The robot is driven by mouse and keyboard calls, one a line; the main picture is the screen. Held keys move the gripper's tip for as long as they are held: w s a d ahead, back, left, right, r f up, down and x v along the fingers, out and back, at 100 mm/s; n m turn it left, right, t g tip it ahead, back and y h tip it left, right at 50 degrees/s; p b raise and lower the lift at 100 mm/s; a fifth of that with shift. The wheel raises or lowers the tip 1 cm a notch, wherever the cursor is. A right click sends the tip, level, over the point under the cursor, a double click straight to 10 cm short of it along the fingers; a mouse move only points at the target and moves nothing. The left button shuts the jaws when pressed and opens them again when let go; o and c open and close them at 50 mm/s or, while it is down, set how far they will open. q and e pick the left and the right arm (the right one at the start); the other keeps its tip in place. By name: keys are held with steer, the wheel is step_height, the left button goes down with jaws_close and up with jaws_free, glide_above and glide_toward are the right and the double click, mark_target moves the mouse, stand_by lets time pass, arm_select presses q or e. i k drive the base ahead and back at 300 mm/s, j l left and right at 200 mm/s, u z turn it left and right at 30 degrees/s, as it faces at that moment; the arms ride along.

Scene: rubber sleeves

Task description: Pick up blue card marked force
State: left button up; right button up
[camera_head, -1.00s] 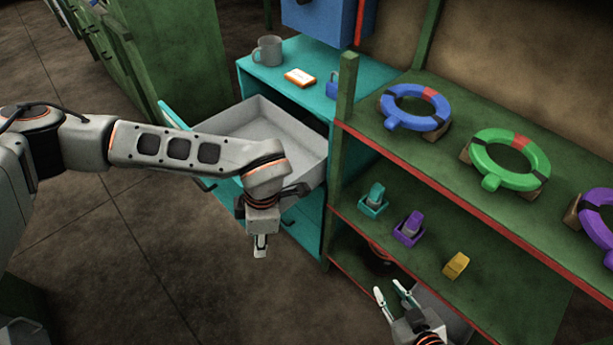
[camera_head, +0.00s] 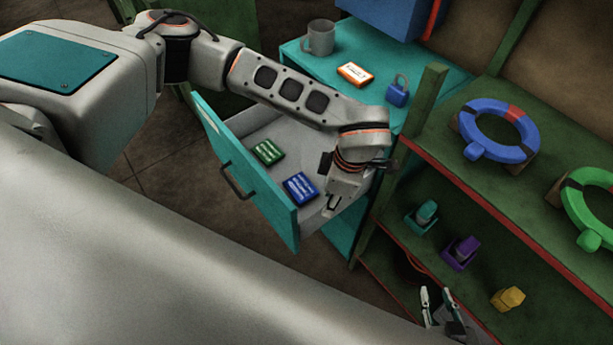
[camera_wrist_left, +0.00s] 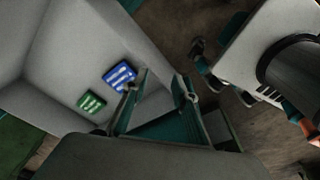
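A blue card (camera_head: 300,186) with white markings too small to read lies in the open grey drawer (camera_head: 235,122), near its teal front. It also shows in the left wrist view (camera_wrist_left: 119,76). A green card (camera_head: 268,152) lies beside it and also shows in the left wrist view (camera_wrist_left: 91,102). My left gripper (camera_head: 333,206) is at the drawer's right side, just right of the blue card. In the left wrist view its fingers (camera_wrist_left: 161,84) are apart, with nothing between them. My right gripper (camera_head: 437,303) is low by the shelf, open and empty.
The teal cabinet top holds a grey mug (camera_head: 318,38), an orange-and-white box (camera_head: 355,74) and a blue padlock (camera_head: 398,91). The green shelf (camera_head: 445,150) on the right holds ring buoys above and small coloured items below. Its post stands close to my left gripper.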

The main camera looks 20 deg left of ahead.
mark_target(301, 189)
steer(key=j+z, duration=0.35)
steer(key=j, duration=0.2)
steer(key=j+z, duration=0.35)
steer(key=j, duration=0.2)
steer(key=k+j+z, duration=0.1)
steer(key=j+z, duration=0.25)
steer(key=j, duration=0.2)
steer(key=k+j+z, duration=0.15)
steer(key=j+z, duration=0.2)
steer(key=j, duration=0.15)
